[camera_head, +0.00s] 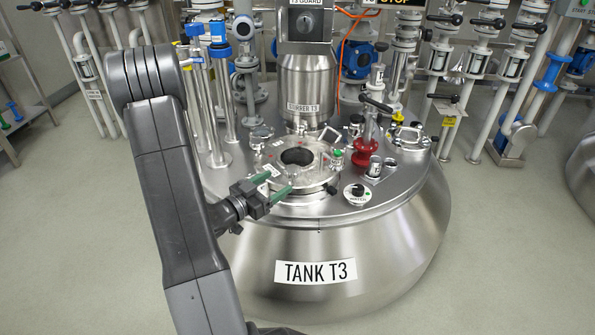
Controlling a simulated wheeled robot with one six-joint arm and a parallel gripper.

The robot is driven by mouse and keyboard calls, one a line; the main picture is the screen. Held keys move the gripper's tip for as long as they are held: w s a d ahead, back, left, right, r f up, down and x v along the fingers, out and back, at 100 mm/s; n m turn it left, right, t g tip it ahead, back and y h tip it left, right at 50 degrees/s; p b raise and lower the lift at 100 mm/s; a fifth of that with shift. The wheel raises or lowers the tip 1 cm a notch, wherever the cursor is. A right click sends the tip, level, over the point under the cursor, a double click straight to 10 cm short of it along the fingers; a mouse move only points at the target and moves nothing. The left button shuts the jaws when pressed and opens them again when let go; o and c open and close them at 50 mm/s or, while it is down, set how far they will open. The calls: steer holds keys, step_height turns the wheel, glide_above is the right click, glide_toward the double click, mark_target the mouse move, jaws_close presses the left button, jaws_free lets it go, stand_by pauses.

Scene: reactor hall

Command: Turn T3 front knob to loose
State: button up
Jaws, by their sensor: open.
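Tank T3 (400,235) is a large steel vessel with a "TANK T3" label on its front. A round steel lid (318,158) with a dark central opening (297,156) sits on its top, with several small fittings around the rim. I cannot make out which fitting is the front knob or its setting; my gripper covers part of the lid's front-left edge. My gripper (281,181) is open, with its two green fingers pointing right over that edge. Nothing shows between the fingers. I cannot tell whether they touch anything.
A red fitting (366,152) and a yellow-marked valve (398,118) stand farther back. A steel cylinder (307,82) rises behind the lid. Pipes crowd the back; the floor (500,260) at right is clear.

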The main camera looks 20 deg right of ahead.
mark_target(297, 169)
steer(key=b+x, duration=0.2)
steer(key=x, duration=0.7)
steer(key=shift+w+d, duration=0.25)
steer(key=shift+d, duration=0.1)
steer(key=c, duration=1)
